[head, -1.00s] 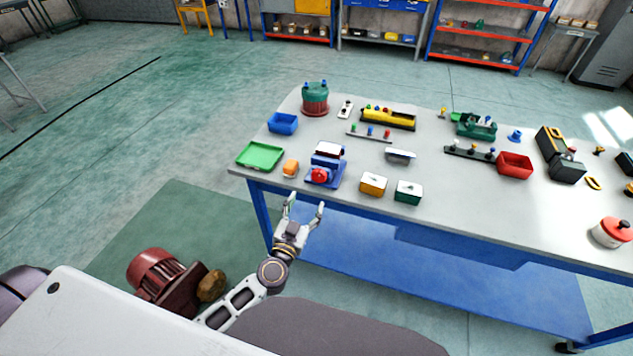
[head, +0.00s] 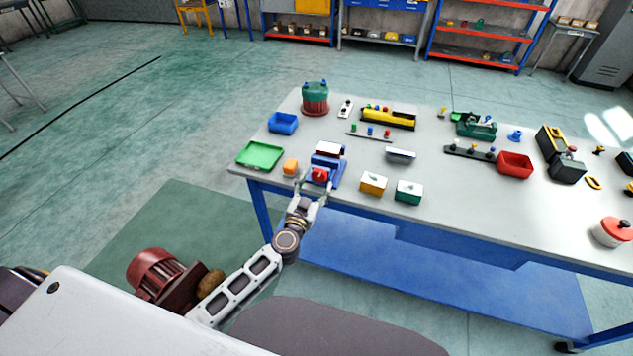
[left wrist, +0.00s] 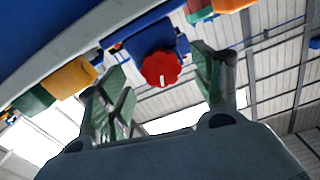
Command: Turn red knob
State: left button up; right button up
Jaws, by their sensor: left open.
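The red knob (head: 319,174) is on the front of a blue device (head: 338,169) at the near left edge of the table. In the left wrist view the red knob (left wrist: 161,68) faces me, with a small white mark on its face. My left gripper (head: 314,184) is open, with one finger on each side of the knob. In the left wrist view the fingers (left wrist: 165,90) stand apart with the knob between and beyond their tips; I cannot tell whether they touch it. My right gripper is not in view.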

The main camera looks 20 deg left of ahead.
pick_arm(q)
jog(key=shift+w, duration=1.15)
jog(key=shift+c, duration=0.5)
jog(key=c, duration=0.9)
